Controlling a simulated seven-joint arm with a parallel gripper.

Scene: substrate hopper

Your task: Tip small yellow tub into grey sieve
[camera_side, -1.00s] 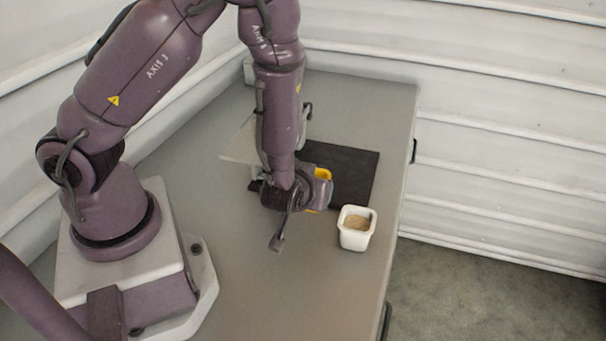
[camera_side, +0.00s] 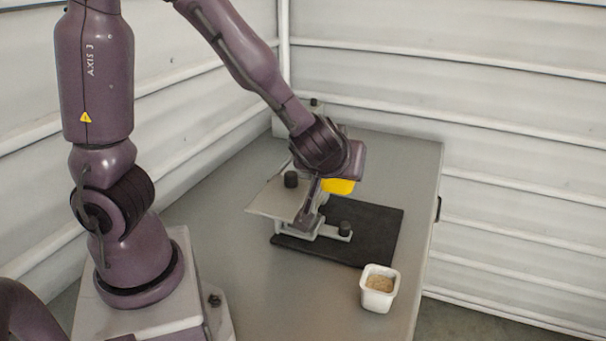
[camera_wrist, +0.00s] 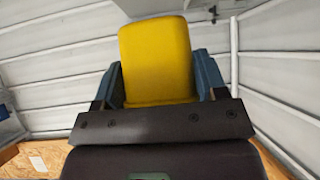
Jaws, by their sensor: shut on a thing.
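The small yellow tub (camera_side: 338,187) is held up in the air by my gripper (camera_side: 346,170), above the black mat. In the wrist view the yellow tub (camera_wrist: 157,60) sits squeezed between the two blue fingers of my gripper (camera_wrist: 160,75). Its smooth outer face fills the gap; its opening and contents are hidden. A pale grey plate on a stand (camera_side: 272,200), possibly the grey sieve, lies left of and below the tub. My wrist and gripper hide part of it, and no mesh can be made out.
A white tub (camera_side: 370,300) with tan grains stands near the table's right front edge. The black mat (camera_side: 380,225) lies under the stand. The front of the grey table (camera_side: 270,290) is clear. White ribbed walls stand behind.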

